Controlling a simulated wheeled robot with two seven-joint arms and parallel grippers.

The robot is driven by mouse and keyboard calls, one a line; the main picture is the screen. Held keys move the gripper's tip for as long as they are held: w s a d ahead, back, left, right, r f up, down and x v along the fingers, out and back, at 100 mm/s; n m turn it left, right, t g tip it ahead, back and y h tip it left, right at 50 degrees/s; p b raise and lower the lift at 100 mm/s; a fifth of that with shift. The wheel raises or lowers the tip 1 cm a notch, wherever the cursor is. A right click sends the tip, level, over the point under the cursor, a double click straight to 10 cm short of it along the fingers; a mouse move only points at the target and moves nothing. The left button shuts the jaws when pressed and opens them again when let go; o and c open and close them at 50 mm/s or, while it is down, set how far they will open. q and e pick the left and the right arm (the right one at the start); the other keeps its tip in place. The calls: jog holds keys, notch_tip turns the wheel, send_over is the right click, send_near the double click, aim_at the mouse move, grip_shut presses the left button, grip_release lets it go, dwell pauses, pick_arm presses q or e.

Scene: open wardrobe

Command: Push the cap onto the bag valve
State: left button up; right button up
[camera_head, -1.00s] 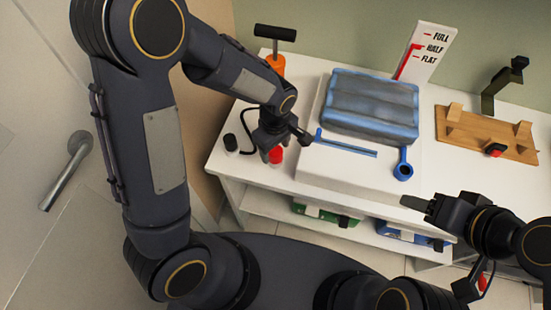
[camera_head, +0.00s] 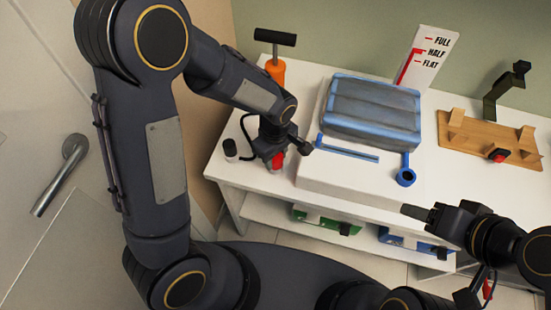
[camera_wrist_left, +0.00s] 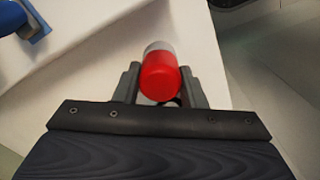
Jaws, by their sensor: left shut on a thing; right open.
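A small red-topped piece with a pale white part, which I take for the cap (camera_wrist_left: 160,76), is between my left gripper's fingers in the left wrist view. It also shows in the head view (camera_head: 278,161), at the table's front left. My left gripper (camera_wrist_left: 163,88) is shut on it. The grey bag with blue edges (camera_head: 372,108) lies on a white block. A blue ring-ended tab, likely its valve (camera_head: 405,177), hangs at the block's front right, apart from the cap. My right gripper (camera_head: 418,212) is open and empty, in front of the table.
A black-topped white piece (camera_head: 230,149) stands left of the cap, beside a black hose. An orange pump (camera_head: 275,70) is behind. A blue bar (camera_head: 347,149) lies before the bag. A gauge card (camera_head: 427,58) and wooden stand (camera_head: 486,140) stand right. Green and blue boxes are on the lower shelf.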

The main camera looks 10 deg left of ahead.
pick_arm(q)
jog(key=shift+c, duration=1.3)
jog(key=shift+r+p, duration=0.9)
jog(key=shift+r, duration=0.4)
jog(key=shift+r+p, duration=1.45)
jog(key=shift+r, duration=0.5)
